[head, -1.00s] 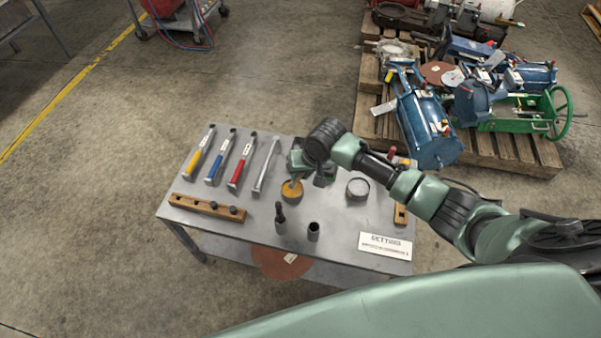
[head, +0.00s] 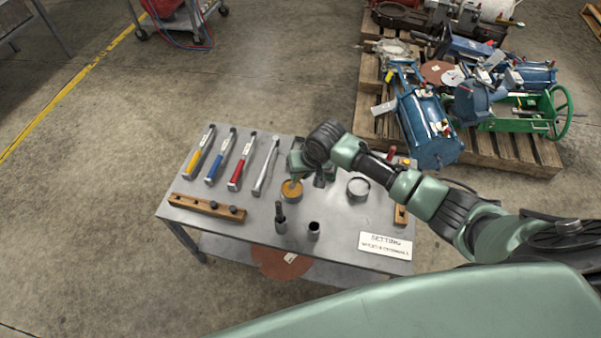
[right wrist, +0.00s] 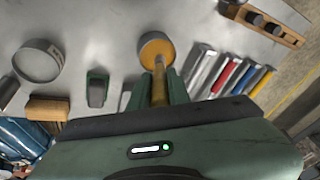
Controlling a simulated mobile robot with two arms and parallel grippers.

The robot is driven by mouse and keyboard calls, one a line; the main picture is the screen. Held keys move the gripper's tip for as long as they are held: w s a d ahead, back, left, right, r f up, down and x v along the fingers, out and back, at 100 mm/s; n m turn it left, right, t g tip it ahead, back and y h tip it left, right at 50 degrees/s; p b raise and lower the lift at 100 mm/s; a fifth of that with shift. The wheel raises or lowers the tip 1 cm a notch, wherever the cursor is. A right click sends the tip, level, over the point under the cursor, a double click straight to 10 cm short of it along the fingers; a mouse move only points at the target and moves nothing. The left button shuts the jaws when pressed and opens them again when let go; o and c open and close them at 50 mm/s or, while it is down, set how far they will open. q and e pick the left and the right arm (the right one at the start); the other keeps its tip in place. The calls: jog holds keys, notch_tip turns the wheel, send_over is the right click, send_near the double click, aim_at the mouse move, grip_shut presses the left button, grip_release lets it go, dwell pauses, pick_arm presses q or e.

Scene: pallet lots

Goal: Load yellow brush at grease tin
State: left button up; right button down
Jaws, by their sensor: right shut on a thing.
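The yellow brush (right wrist: 159,88) stands between the green fingers of my right gripper (right wrist: 161,80), which is shut on its handle. The grease tin (head: 291,195) is a small round tin with orange-yellow grease, on the grey table under the gripper. It also shows in the right wrist view (right wrist: 157,44). The brush's lower end reaches the tin's grease in that view; how deep it goes cannot be told. In the head view my right gripper (head: 299,172) is just above the tin, partly hidden by its own wrist. My left gripper is not in view.
Yellow, blue and red-handled tools (head: 220,162) and a bare steel one (head: 266,167) lie left of the tin. A grey round tin (head: 358,190) stands to the right.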

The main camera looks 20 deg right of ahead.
jog(key=shift+f, duration=0.35)
jog(key=shift+s+p, duration=0.1)
jog(key=shift+p, duration=0.2)
dwell(2.0)
notch_tip(320, 180, up, 7)
jog(key=p, duration=0.8)
dwell(0.5)
dwell(0.3)
